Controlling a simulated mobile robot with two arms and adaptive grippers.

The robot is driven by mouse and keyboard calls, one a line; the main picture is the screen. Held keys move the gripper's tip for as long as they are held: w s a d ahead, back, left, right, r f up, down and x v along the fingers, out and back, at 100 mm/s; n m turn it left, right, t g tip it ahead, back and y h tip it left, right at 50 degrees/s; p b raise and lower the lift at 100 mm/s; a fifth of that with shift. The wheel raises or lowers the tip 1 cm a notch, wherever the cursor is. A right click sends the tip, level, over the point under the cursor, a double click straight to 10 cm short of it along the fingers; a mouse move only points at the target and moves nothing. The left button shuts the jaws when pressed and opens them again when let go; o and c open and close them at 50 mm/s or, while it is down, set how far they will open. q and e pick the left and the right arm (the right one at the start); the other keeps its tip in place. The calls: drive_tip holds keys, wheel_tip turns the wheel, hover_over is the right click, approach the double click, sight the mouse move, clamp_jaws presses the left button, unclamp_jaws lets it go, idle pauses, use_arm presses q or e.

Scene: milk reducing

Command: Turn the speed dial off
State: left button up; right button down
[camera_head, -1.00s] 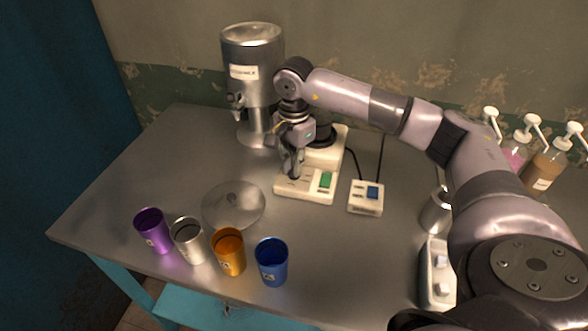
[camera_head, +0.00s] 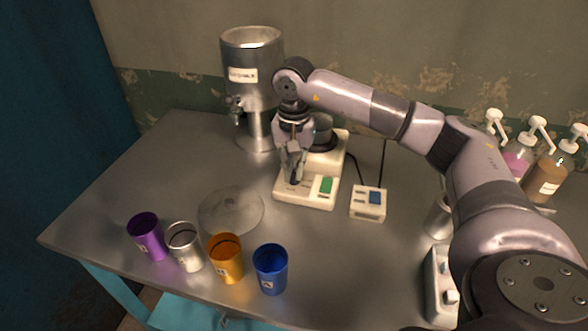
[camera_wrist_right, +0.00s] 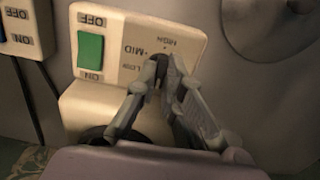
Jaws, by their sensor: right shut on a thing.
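The speed dial sits on the front panel of the cream mixer base (camera_head: 312,197), which also shows in the right wrist view (camera_wrist_right: 118,60). My right gripper (camera_head: 294,178) is shut on the dial, and its fingertips (camera_wrist_right: 162,68) cover most of it in the right wrist view. The printed labels LOW, MID and HIGH stand around the fingers. A green ON/OFF switch (camera_wrist_right: 90,50) is on the same panel, and it shows in the head view (camera_head: 326,185) to the right of the gripper. My left gripper is not in view.
A small box with a blue switch (camera_head: 375,197) stands right of the base. A steel dispenser (camera_head: 250,85) stands behind left. Purple (camera_head: 147,238), silver (camera_head: 185,248), orange (camera_head: 226,260) and blue (camera_head: 270,271) cups and a clear disc (camera_head: 228,210) are in front. Pump bottles (camera_head: 520,155) stand at right.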

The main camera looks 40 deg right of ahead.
sight(294, 173)
drive_tip(key=shift+r, duration=0.1)
drive_tip(key=c, duration=1.7)
unclamp_jaws()
wheel_tip(294, 173, up, 12)
